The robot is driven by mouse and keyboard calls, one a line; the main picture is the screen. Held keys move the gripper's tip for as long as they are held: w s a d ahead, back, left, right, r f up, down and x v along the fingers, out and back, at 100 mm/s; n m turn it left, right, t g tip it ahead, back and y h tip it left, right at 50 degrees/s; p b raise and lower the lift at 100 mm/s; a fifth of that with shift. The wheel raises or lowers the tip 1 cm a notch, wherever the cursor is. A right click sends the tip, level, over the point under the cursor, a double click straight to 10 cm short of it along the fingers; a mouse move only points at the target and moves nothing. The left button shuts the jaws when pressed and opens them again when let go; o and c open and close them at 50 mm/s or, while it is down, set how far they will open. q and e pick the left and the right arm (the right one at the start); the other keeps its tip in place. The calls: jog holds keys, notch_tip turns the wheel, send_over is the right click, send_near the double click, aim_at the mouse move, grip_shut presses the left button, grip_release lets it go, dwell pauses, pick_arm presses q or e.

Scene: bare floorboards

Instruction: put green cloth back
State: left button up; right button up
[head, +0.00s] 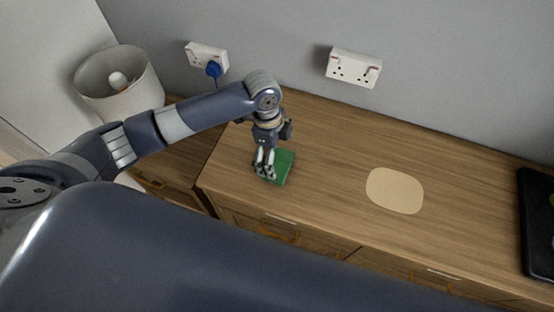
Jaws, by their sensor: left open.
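The green cloth (284,168) lies folded flat on the wooden dresser top, near its left front corner. My left gripper (264,173) is open and points down at the cloth's left edge, hiding part of it. Whether the fingers touch the cloth I cannot tell. My right gripper is out of the picture.
A pale rounded mat (395,191) lies on the dresser top (330,150) to the right of the cloth. A black tray (537,225) is at the right edge. A lamp (118,84) stands at the left. Sockets (353,68) are on the wall.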

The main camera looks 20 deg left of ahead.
pick_arm(q)
notch_tip(320, 180, up, 8)
jog(key=a, duration=0.1)
jog(key=shift+f+b, duration=0.15)
jog(key=shift+b, duration=0.2)
jog(key=shift+s+f, duration=0.1)
